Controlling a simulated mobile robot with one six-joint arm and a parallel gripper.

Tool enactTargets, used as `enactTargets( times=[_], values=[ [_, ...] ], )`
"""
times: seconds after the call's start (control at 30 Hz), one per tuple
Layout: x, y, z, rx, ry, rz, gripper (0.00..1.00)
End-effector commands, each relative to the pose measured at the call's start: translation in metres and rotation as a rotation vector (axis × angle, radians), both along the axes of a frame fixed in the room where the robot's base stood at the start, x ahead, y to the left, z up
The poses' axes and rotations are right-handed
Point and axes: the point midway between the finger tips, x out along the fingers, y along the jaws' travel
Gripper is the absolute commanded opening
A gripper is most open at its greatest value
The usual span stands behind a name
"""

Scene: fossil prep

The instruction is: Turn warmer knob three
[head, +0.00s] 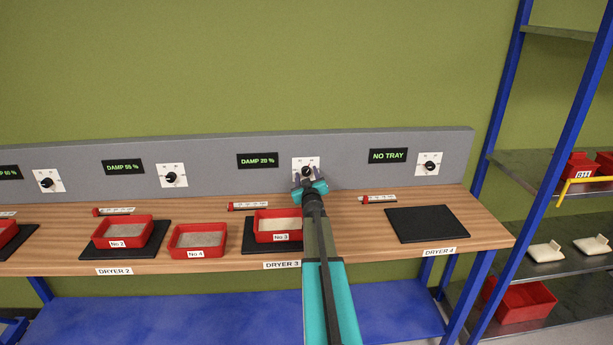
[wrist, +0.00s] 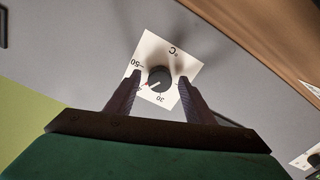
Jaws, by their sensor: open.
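Warmer knob three (head: 307,171) is a black knob on a white dial plate on the grey back panel, beside the "DAMP 20 %" display (head: 258,160). In the wrist view the knob (wrist: 159,79) shows between my two fingers, with its white pointer mark towards the lower left. The plate (wrist: 166,56) reads "°C", "50" and "30", seen upside down. My gripper (head: 308,180) is open in front of the plate, with one finger on each side of the knob. I see a gap on both sides. My wrist partly covers the plate in the head view.
Red tray No 3 (head: 278,214) sits on the dryer 3 pad (head: 253,239), just left of my arm. Tray No 4 (head: 197,253) stands on the wooden bench. The dryer 4 pad (head: 420,224) is empty. Another knob (head: 429,166) is to the right.

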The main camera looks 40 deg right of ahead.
Motion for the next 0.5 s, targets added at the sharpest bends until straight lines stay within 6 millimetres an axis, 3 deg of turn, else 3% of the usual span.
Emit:
enactTargets(
  times=[0.27,0.5],
  values=[
    [0.0004,0.0001,-0.0002,0.000,0.000,0.000,0.48],
    [0.0005,0.0002,-0.0002,0.000,0.000,0.001,0.09]
  ],
)
